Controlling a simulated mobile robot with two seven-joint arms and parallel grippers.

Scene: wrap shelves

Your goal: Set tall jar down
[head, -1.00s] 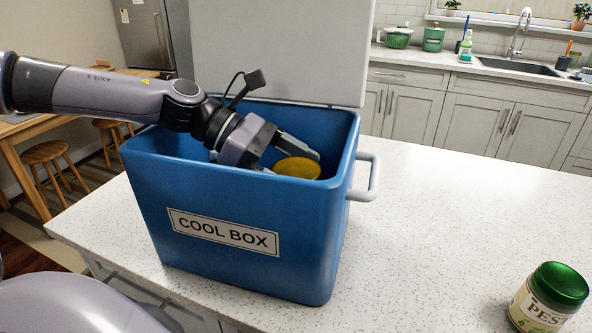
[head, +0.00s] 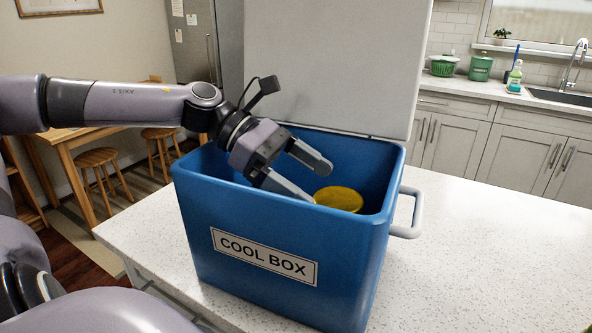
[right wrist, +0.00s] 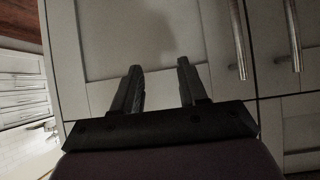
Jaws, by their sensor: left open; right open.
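A jar with a round yellow lid (head: 339,199) stands inside the blue cool box (head: 225,222) in the head view. Only its lid shows; its body is hidden behind the box's front wall, so I cannot tell its height. My left gripper (head: 324,183) is open over the box, its two fingers apart and reaching in beside the lid. The lower finger's tip is close to the lid's left edge; I cannot tell if they touch. My right gripper (right wrist: 162,75) shows in the right wrist view, open and empty, in front of pale cabinet doors.
The box's grey lid (head: 330,65) stands raised at its back. A pale handle (head: 411,213) sticks out on its right side. The speckled worktop (head: 470,260) is clear to the right of the box. Stools (head: 98,160) and a wooden table (head: 65,150) stand at the left.

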